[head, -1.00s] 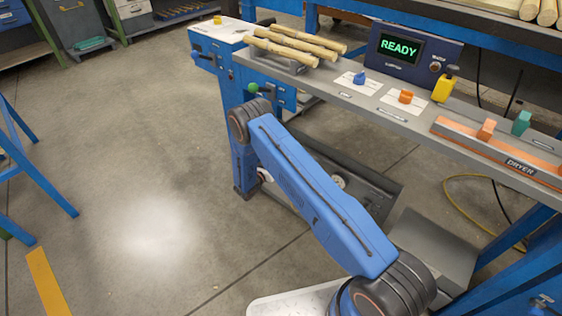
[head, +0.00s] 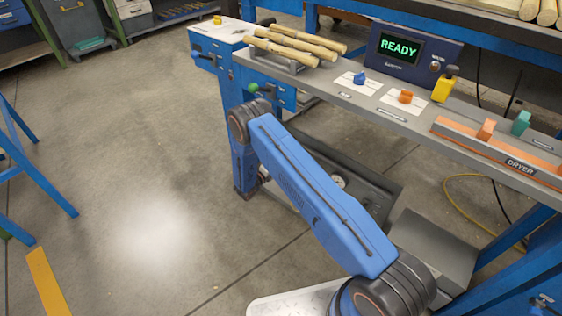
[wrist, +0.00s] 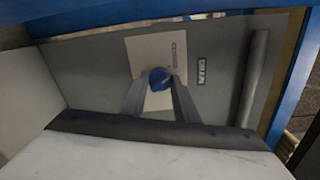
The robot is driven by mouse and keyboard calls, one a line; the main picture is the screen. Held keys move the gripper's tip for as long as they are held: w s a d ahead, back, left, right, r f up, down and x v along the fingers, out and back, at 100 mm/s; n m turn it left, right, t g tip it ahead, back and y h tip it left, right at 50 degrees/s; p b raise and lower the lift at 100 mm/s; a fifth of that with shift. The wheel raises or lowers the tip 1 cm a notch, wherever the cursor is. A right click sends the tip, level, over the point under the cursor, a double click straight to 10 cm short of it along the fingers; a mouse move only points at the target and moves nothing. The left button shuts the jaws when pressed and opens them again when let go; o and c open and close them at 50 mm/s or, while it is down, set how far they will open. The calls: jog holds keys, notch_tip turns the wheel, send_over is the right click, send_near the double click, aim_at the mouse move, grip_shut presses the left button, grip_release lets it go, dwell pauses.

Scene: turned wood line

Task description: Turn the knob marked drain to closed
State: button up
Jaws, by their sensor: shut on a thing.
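The wrist view shows a blue knob (wrist: 159,79) on a pale plate (wrist: 141,48), fixed to a grey panel. A dark label reading DRAIN (wrist: 201,69) is beside the plate. My gripper (wrist: 161,87) has a finger on each side of the knob and is shut on it. Small print on the plate near the knob is too blurred to read surely, so I cannot tell its setting. In the head view my blue arm hides the gripper and this knob.
A dark bar (wrist: 254,78) stands beside the label in the wrist view. In the head view, a low grey panel with a gauge (head: 338,181) is behind my arm. Open floor lies left.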

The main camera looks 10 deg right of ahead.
jog(key=shift+a+n, duration=0.1)
jog(key=shift+n, duration=0.7)
jog(key=o, duration=1.1)
jog(key=shift+c, duration=0.2)
jog(key=shift+a, duration=0.1)
jog(key=v, duration=1.7)
jog(key=shift+s, duration=0.15)
jog(key=shift+a, duration=0.1)
